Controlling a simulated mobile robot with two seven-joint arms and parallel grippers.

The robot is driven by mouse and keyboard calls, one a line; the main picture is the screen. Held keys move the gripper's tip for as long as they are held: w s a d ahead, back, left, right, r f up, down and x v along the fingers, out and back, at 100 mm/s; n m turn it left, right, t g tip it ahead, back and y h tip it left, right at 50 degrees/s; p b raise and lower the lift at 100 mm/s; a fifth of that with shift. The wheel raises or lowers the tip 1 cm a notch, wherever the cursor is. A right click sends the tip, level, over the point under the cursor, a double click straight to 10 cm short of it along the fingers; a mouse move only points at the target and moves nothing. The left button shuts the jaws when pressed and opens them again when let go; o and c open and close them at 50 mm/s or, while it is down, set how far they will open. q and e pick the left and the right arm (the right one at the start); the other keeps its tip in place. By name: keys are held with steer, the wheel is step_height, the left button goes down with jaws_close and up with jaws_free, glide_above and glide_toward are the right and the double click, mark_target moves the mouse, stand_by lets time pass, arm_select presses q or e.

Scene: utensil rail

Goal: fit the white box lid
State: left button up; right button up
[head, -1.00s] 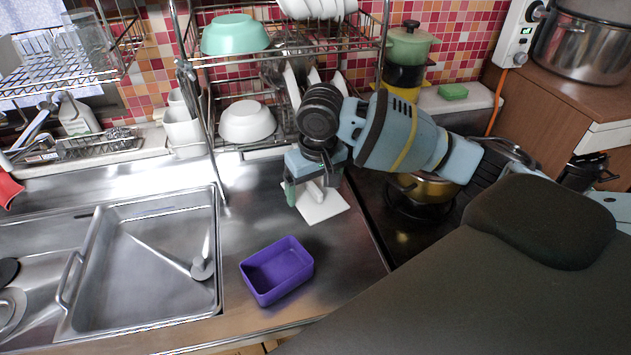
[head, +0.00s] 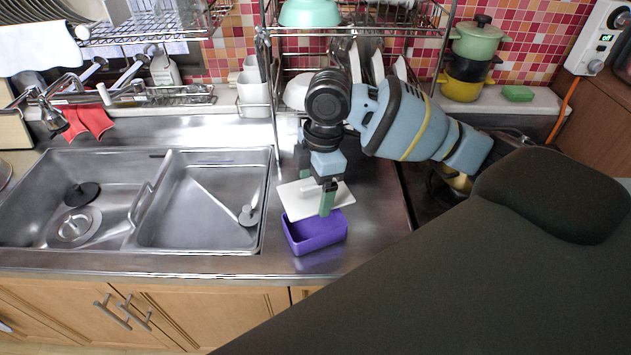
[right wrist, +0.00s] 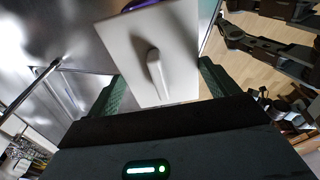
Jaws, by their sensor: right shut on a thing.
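The white lid (head: 297,203) is a flat plate with a raised handle. Whether lid and box touch is hard to tell. In the right wrist view the lid (right wrist: 182,62) and its handle lie between the green fingers (right wrist: 157,85), and a sliver of the purple box (right wrist: 140,5) shows past the lid's far edge. My left gripper is out of view.
The box stands on the steel counter (head: 375,235) near its front edge. A sink (head: 200,205) lies to the left, a stove with a brass pot (head: 458,182) to the right. A dish rack (head: 350,30) stands behind my gripper.

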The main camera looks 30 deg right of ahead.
mark_target(316, 193)
steer(key=shift+a, duration=0.1)
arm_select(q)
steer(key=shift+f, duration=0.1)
arm_select(e)
steer(key=shift+f, duration=0.15)
steer(key=shift+f+b, duration=0.35)
steer(key=shift+f, duration=2.3)
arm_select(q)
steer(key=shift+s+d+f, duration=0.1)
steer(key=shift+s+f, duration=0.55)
arm_select(e)
steer(key=shift+f, duration=0.15)
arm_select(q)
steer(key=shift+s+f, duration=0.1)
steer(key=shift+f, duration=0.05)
arm_select(e)
steer(key=shift+f, duration=0.9)
steer(key=o, duration=0.8)
